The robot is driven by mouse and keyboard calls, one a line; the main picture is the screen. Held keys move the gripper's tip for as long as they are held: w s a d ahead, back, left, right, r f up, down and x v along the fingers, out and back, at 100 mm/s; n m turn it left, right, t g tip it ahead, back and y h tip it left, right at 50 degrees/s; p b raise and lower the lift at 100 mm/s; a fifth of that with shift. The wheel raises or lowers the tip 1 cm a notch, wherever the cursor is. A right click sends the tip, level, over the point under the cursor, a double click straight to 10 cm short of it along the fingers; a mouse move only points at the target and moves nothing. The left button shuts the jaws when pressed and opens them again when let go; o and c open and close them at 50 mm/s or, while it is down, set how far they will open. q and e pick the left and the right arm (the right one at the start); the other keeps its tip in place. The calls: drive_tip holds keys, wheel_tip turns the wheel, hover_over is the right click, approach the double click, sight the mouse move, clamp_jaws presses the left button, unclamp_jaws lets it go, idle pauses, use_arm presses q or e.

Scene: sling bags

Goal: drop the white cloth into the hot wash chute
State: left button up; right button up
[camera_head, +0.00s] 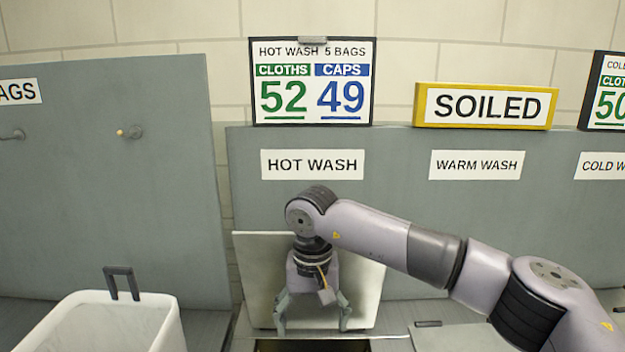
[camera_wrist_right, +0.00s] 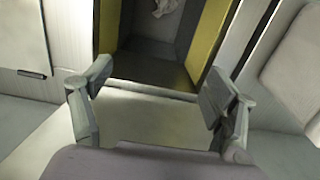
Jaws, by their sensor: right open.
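The hot wash chute is under the HOT WASH label (camera_head: 312,164), with its metal lid (camera_head: 262,275) raised against the back panel. Its dark opening (camera_head: 310,346) shows at the bottom edge of the head view. My right gripper (camera_head: 312,324) points down in front of the lid, over the opening, with its fingers spread and nothing between them. In the right wrist view the open gripper (camera_wrist_right: 156,88) faces the chute opening, which has yellow inner walls (camera_wrist_right: 214,32). A small crumpled white cloth (camera_wrist_right: 164,7) lies down inside it, partly cut off by the frame. My left gripper is out of view.
A white bin (camera_head: 95,297) stands at the lower left. A WARM WASH label (camera_head: 476,165) marks the place to the right, where the lid (camera_head: 462,338) is down. A SOILED sign (camera_head: 486,106) and a HOT WASH count board (camera_head: 312,82) stand above the panel.

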wheel_tip(320, 180, up, 12)
idle(0.6)
drive_tip(key=shift+f, duration=0.1)
idle(0.6)
